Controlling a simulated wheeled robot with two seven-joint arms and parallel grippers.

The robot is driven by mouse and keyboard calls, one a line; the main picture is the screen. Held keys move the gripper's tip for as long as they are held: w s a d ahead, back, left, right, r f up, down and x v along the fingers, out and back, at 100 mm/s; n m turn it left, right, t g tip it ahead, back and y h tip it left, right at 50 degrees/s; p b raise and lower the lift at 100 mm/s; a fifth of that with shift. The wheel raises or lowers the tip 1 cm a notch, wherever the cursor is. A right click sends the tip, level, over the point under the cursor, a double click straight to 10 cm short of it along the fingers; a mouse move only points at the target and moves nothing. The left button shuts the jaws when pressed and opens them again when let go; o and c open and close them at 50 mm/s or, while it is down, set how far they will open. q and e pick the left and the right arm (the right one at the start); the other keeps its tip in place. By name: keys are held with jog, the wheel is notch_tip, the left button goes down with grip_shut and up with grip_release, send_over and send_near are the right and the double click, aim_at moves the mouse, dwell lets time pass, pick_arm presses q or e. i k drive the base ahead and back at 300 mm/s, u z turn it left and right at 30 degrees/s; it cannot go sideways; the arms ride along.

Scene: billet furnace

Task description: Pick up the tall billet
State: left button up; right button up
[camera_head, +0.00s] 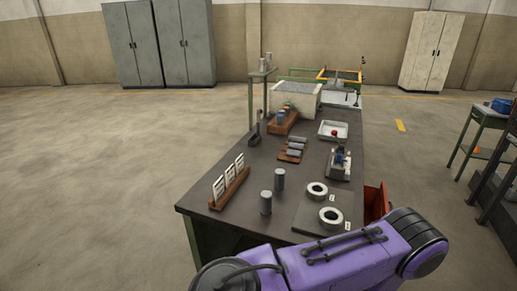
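Two upright grey metal cylinders stand on the dark table near its front left: a front one (265,203) and one just behind it to the right (280,180). They look close in height, so I cannot tell which is the tall billet. Several more grey cylinders (296,148) lie on a wooden rack in the middle of the table. Small cylinders (265,62) also stand on a raised shelf at the back. Neither of my grippers is in view; a purple link of my arm crosses the bottom, in front of the near table edge.
The dark table (245,218) also bears a wooden card holder (230,187), two white rings (330,217) on a plate, a small device (340,163), a white tray (323,133) and a pale block-shaped furnace (296,98). A red bin (376,203) is at the right edge. Floor at left is clear.

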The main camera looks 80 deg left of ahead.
aim_at(280, 173)
jog(key=u, duration=1.85)
